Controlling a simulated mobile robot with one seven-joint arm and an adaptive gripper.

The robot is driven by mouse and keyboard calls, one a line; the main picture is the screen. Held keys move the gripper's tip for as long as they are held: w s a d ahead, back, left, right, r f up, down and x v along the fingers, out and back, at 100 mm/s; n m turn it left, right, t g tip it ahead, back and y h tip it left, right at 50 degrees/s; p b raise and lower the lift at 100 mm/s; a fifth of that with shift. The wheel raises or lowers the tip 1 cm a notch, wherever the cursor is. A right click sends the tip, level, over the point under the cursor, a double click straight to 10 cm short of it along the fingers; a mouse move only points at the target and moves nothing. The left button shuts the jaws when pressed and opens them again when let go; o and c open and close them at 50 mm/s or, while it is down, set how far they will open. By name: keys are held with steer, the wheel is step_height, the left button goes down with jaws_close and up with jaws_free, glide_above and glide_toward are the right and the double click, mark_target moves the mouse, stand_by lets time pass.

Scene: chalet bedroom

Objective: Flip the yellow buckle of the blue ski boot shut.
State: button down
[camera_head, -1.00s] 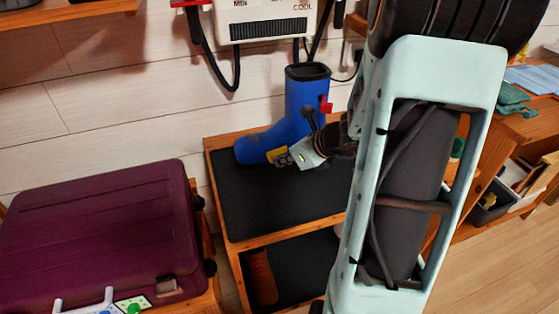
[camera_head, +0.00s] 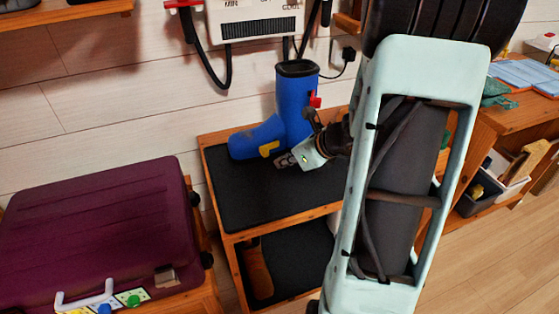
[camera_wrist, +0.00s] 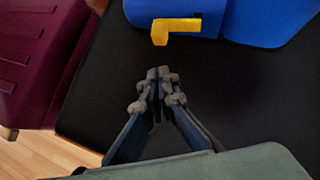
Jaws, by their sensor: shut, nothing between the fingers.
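The blue ski boot (camera_head: 294,105) stands upright on the black top of a wooden bench, toe to the left. Its yellow buckle (camera_head: 269,148) is low on the near side of the foot. In the wrist view the buckle (camera_wrist: 173,28) is L-shaped: a bar along the boot's side, with a short end bent toward me at the left. Whether it is latched I cannot tell. My gripper (camera_head: 280,162) is just in front of and below the buckle. In the wrist view its fingertips (camera_wrist: 158,75) are together and empty, with black surface between them and the buckle.
The bench (camera_head: 228,200) has free black surface around the boot. A red part (camera_head: 315,100) sits on the boot's shaft. A purple case (camera_head: 95,235) stands close at the left. A heater (camera_head: 255,22) hangs behind; a wooden desk (camera_head: 510,115) is at the right.

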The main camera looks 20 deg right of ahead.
steer(key=s+r+p, duration=0.3)
steer(key=s+r, duration=0.4)
steer(key=shift+d+p, duration=0.3)
steer(key=shift+d, duration=0.05)
steer(key=shift+r, duration=0.1)
